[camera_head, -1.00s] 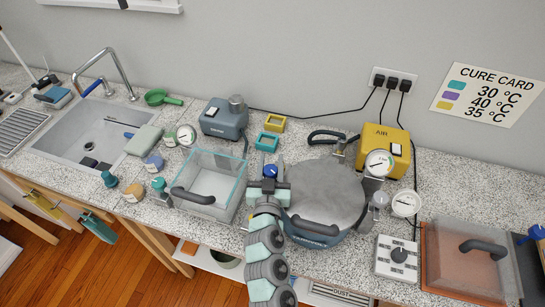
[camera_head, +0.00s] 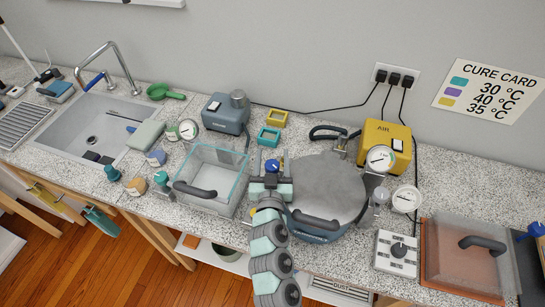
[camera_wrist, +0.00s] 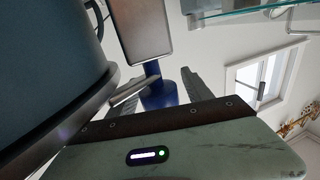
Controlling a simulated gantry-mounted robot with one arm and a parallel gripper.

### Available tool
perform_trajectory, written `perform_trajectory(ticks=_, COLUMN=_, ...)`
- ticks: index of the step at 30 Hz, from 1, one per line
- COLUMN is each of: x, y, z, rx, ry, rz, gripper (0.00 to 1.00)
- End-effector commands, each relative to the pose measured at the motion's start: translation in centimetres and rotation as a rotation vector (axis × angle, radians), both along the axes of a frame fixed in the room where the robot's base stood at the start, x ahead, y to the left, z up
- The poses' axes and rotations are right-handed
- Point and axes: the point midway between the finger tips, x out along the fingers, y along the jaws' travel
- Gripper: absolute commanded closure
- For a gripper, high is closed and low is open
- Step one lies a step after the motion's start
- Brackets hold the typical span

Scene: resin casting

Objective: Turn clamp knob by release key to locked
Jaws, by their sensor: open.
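A round pot with a grey lid (camera_head: 325,188) stands mid-counter. A blue knob (camera_head: 272,165) is at its left edge, and a blue knob also shows in the wrist view (camera_wrist: 160,94). My gripper (camera_head: 271,184) is open at the pot's left side, on the near side of the knob. In the wrist view my gripper (camera_wrist: 165,88) has one finger on each side of the blue knob, with a grey bar crossing near the left finger. I cannot tell whether the fingers touch it. I cannot make out the release key or any lock marking.
A clear box with a handle (camera_head: 194,190) stands close left of my gripper. A yellow AIR unit (camera_head: 386,147) and gauges (camera_head: 405,199) are right of the pot. A control box with a dial (camera_head: 397,252) and a covered tray (camera_head: 462,258) lie farther right.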

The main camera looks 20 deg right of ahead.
Motion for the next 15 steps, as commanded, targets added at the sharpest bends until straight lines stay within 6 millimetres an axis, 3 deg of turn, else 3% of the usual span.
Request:
perform_trajectory(ticks=7, x=0.0, y=-0.1, z=1.8, rx=-0.002, ry=-0.005, rz=-0.001, gripper=0.41)
perform_trajectory(ticks=15, x=0.0, y=0.0, z=8.2, rx=-0.003, ry=-0.009, rz=0.000, gripper=0.41)
